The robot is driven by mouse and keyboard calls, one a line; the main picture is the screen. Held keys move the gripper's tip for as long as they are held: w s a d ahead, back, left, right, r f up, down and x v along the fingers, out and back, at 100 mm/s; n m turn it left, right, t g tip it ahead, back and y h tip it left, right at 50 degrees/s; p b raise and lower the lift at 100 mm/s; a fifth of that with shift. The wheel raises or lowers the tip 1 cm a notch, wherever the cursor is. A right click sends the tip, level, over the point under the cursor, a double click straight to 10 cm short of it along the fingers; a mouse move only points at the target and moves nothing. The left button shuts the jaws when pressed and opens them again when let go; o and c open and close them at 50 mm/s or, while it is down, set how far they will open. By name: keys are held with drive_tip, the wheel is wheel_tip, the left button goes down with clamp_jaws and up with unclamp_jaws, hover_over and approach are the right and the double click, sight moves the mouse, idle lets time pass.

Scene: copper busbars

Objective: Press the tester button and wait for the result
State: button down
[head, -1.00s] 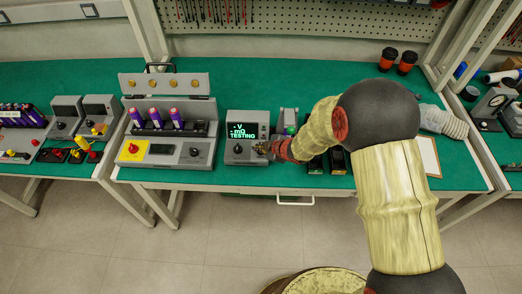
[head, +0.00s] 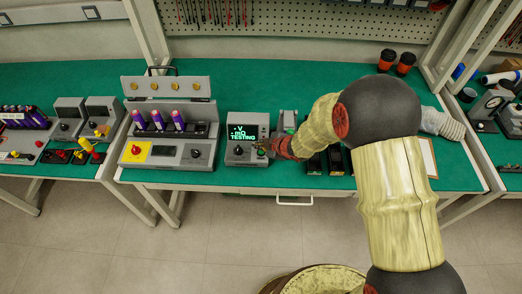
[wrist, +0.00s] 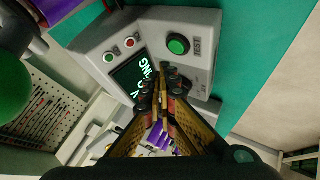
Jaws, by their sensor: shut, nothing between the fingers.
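The grey tester (head: 236,156) stands on the green bench, left of my arm. Its dark screen (head: 242,132) shows dashes before V and mΩ, and the word TESTING. In the wrist view the tester (wrist: 208,22) appears tilted, with a round green button (wrist: 178,44) beside the label TEST. My gripper (wrist: 163,72) is shut and empty; its tips are over the tester's front, beside the green button and overlapping the screen's edge. The button's face is uncovered. Whether the tips touch the panel, I cannot tell. In the head view my gripper (head: 264,147) is at the tester's right front.
Left of the tester is a grey fixture (head: 170,165) with purple cells and an open lid. Dark slotted holders (head: 314,163) lie beneath and beside my arm. A pegboard (head: 300,22) is behind. Orange-black cups (head: 388,60) stand at the back right.

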sight(261, 153)
drive_tip(key=shift+r+p, duration=1.45)
drive_tip(key=shift+r, duration=0.5)
drive_tip(key=shift+f, duration=0.1)
drive_tip(key=shift+d+f, duration=0.2)
drive_tip(key=shift+d, duration=0.05)
drive_tip(key=s+d+f+m+g+h, duration=0.1)
drive_tip(key=s+d+f+m+h, duration=0.3)
drive_tip(key=d, duration=0.4)
drive_tip(key=s+d+r+m+g+h, duration=0.25)
drive_tip(key=s+d+r+m, duration=0.25)
drive_tip(key=s+d+r, duration=0.3)
drive_tip(key=s+d+r+m+t, duration=0.1)
drive_tip(key=s+r+m, duration=0.3)
drive_tip(key=s+r, duration=0.6)
drive_tip(key=s+d+r+m+t, duration=0.1)
drive_tip(key=s+d+r+m, duration=0.3)
drive_tip(key=s+r, duration=0.6)
wheel_tip(261, 153, up, 8)
drive_tip(key=shift+s+d+f, duration=0.2)
drive_tip(key=shift+d, duration=0.05)
